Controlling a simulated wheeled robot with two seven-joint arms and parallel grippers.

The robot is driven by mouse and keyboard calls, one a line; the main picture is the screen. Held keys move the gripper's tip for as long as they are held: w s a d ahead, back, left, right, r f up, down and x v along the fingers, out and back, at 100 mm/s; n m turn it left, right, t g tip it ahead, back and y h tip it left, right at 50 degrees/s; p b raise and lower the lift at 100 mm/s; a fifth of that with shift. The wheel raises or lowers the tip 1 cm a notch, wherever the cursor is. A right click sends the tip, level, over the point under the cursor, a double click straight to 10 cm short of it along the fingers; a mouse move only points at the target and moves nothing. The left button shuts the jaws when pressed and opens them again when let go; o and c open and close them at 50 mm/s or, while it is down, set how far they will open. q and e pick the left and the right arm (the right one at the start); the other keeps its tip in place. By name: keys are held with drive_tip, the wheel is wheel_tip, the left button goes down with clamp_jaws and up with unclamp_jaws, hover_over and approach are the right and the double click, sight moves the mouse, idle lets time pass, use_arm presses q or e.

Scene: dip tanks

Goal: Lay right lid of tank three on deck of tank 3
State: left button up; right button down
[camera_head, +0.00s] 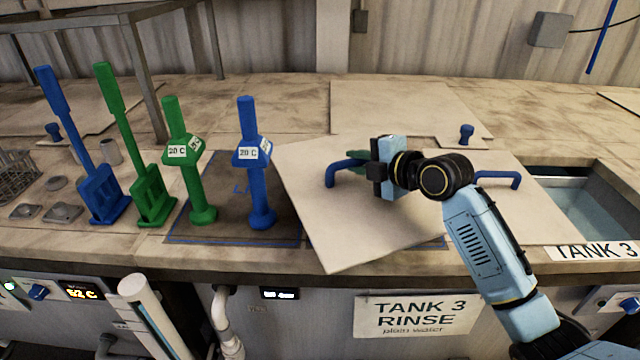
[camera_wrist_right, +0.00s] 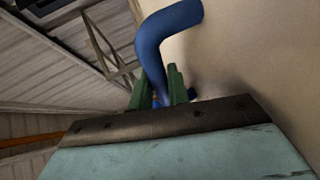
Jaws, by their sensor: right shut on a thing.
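My right gripper (camera_head: 360,164) is shut on the blue bar handle (camera_head: 335,172) of a pale square lid (camera_head: 345,225). The lid is turned askew, and its near corner reaches over the deck's front edge. Whether it touches the deck cannot be told. In the right wrist view the handle (camera_wrist_right: 165,35) passes by the green fingers (camera_wrist_right: 175,85), with the lid's pale face (camera_wrist_right: 265,50) behind. Another pale lid (camera_head: 515,215) with a blue handle (camera_head: 515,182) lies to the right, beside the open tank with water (camera_head: 600,205). My left gripper is out of view.
Left of the held lid, two upright tools labelled 20 C, one green (camera_head: 175,150) and one blue (camera_head: 258,195), stand on a dark blue-outlined area (camera_head: 215,232). Two tall paddles lean further left. A pale panel (camera_head: 395,105) and a blue knob (camera_head: 466,133) are behind. TANK 3 signs (camera_head: 415,315) mark the front.

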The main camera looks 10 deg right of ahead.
sight(409, 212)
drive_tip(key=f, duration=0.4)
drive_tip(key=shift+s, duration=0.3)
drive_tip(key=shift+w+f+p, duration=0.1)
drive_tip(key=shift+f+p, duration=0.25)
drive_tip(key=shift+f, duration=1.95)
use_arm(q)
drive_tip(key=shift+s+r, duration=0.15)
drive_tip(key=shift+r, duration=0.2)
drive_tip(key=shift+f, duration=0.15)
use_arm(e)
drive_tip(key=shift+f, duration=0.1)
drive_tip(key=c, duration=1.3)
unclamp_jaws()
drive_tip(key=shift+f, duration=0.1)
drive_tip(key=shift+c, duration=0.2)
